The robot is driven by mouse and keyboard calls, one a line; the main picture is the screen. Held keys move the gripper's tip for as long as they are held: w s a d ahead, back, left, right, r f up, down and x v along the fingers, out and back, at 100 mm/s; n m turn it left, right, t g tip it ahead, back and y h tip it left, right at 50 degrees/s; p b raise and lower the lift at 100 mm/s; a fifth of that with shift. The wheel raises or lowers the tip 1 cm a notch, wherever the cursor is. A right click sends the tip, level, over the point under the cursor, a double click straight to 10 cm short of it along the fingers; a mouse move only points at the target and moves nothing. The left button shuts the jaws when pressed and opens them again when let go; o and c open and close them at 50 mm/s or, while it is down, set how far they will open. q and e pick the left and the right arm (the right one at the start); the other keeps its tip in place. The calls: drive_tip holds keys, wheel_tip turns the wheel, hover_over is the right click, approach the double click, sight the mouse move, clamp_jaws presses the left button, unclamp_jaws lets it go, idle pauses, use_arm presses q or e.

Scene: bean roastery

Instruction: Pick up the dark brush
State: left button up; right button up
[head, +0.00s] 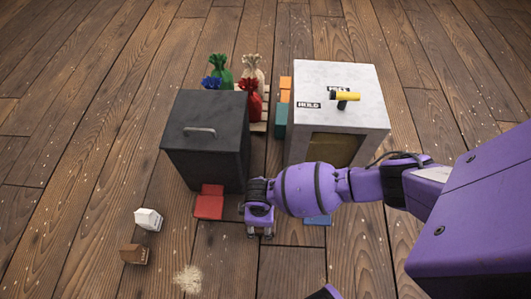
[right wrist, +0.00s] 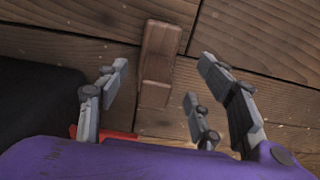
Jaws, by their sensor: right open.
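In the right wrist view a dark brown wooden piece (right wrist: 158,62), which looks like the dark brush, lies on the plank floor. It is beyond and between the fingers of my right gripper (right wrist: 162,76). The fingers are spread apart with nothing between them that I can see gripped. In the head view my right gripper (head: 259,230) is low over the floor, just right of the red mat (head: 209,203). The arm and gripper hide the brown piece there. My left gripper is not in view.
A blue mat (head: 318,221) is partly covered by my arm. White (head: 148,219) and brown (head: 134,254) small objects lie left.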

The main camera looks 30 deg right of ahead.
sight(261, 230)
drive_tip(key=f+b, duration=0.2)
drive_tip(key=f, duration=0.1)
drive_tip(key=f+b, duration=0.1)
drive_tip(key=shift+w+d+f, duration=0.15)
drive_tip(key=shift+w+f, duration=0.15)
drive_tip(key=shift+f, duration=0.1)
drive_tip(key=c, duration=0.6)
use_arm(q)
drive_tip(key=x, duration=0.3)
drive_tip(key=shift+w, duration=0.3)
use_arm(e)
drive_tip(key=c, duration=0.9)
